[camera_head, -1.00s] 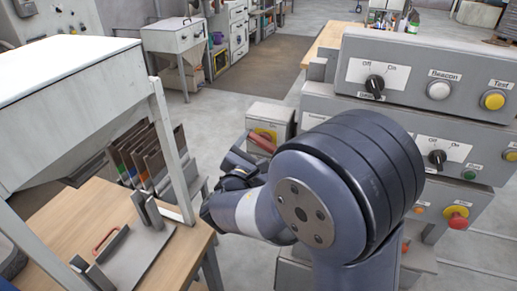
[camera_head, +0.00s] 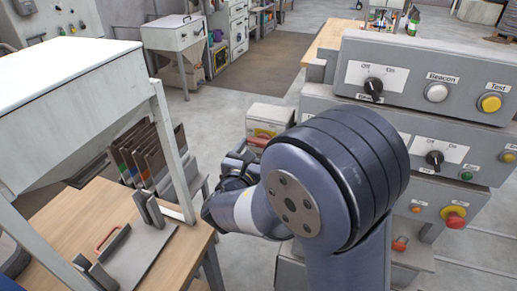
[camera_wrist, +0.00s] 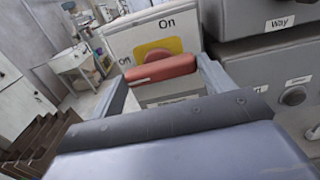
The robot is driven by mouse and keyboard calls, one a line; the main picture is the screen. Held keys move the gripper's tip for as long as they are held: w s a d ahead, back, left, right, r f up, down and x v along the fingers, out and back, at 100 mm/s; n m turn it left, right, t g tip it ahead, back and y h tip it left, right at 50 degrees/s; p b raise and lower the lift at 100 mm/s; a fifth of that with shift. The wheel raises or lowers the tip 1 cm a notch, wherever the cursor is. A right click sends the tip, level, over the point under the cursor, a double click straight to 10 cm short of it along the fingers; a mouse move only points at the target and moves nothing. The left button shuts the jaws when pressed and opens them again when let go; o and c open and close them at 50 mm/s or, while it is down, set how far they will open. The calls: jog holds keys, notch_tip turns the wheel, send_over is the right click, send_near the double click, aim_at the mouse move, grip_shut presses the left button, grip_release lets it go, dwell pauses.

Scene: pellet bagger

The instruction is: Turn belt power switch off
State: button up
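A grey switch box (camera_head: 270,114) with a yellow plate (camera_head: 262,132) stands left of the control panels in the head view, partly hidden by my arm. My gripper (camera_wrist: 164,76) is open, one finger on each side of the handle's ends. Contact cannot be told. The head view shows my gripper (camera_head: 243,157) just in front of the box.
Grey control panels (camera_head: 480,50) with knobs and buttons stand close on the right. Open floor lies behind the box.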

jog(key=o, duration=0.5)
jog(key=shift+c, duration=0.2)
jog(key=b+v, duration=0.2)
jog(key=v, duration=0.8)
jog(key=shift+s, duration=0.4)
jog(key=shift+a, duration=0.15)
jog(key=w+d+m+p, duration=0.1)
jog(key=w+d, duration=0.2)
jog(key=w, duration=0.7)
jog(key=shift+d, duration=0.35)
jog(key=shift+w, duration=0.1)
jog(key=shift+r+p, duration=0.1)
jog(key=shift+p, duration=0.3)
